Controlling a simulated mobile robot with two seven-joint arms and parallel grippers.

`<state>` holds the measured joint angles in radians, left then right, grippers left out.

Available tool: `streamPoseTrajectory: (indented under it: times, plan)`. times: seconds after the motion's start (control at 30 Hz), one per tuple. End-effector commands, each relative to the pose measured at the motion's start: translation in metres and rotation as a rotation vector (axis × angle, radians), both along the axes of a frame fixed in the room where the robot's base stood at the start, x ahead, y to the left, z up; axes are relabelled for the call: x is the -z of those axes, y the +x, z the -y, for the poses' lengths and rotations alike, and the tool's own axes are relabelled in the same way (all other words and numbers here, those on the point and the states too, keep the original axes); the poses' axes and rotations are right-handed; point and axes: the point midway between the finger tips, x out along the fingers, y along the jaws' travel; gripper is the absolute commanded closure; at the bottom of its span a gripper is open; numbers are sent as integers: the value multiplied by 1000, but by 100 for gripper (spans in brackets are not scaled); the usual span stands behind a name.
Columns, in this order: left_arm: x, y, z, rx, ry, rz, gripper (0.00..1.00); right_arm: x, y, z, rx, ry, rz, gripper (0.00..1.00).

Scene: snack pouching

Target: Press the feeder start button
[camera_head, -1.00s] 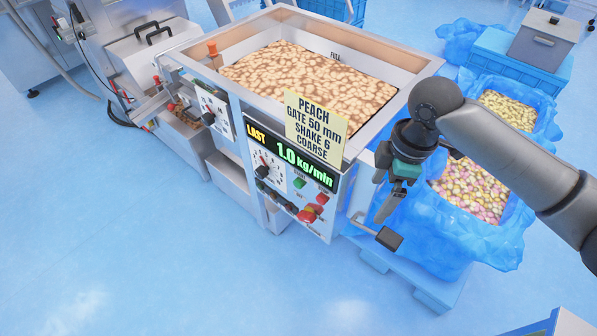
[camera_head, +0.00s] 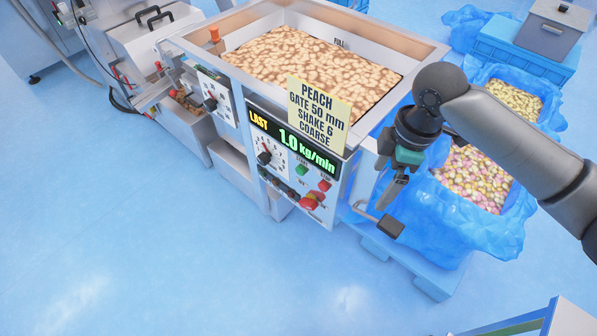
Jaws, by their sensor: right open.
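The feeder (camera_head: 262,110) is a steel machine with a hopper full of tan and brown pieces. Its front panel carries a green start button (camera_head: 302,169), a red button (camera_head: 324,185) to its right, a larger red knob (camera_head: 309,202) below, and a dial (camera_head: 265,158) to the left. The display (camera_head: 290,140) reads "LAST 1.0 kg/min". My right gripper (camera_head: 387,200) is open, pointing downward, to the right of the panel and apart from the buttons. My left gripper is not in view.
A yellow sign (camera_head: 318,113) on the hopper reads "PEACH GATE 50 mm SHAKE 6 COARSE". A dark paddle on a lever (camera_head: 389,226) sticks out at the feeder's lower right. Blue-lined crates (camera_head: 492,232) of coloured pieces stand at the right. The floor in front is clear.

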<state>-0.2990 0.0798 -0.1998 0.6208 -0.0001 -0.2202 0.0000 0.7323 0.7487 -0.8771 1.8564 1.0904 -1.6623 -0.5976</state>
Motion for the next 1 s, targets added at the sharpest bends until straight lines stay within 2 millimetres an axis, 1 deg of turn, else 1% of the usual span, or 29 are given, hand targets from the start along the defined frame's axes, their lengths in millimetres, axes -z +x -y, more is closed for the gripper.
streamPoseTrajectory:
  times: [0.03, 0.37, 1.0]
  plan:
    - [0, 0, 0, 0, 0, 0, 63, 0, 0, 0, 0, 0, 0, 0]
    - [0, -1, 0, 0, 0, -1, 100, 0, 0, 0, 0, 0, 0, 0]
    - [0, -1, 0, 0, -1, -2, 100, 0, 0, 0, 0, 0, 0, 0]
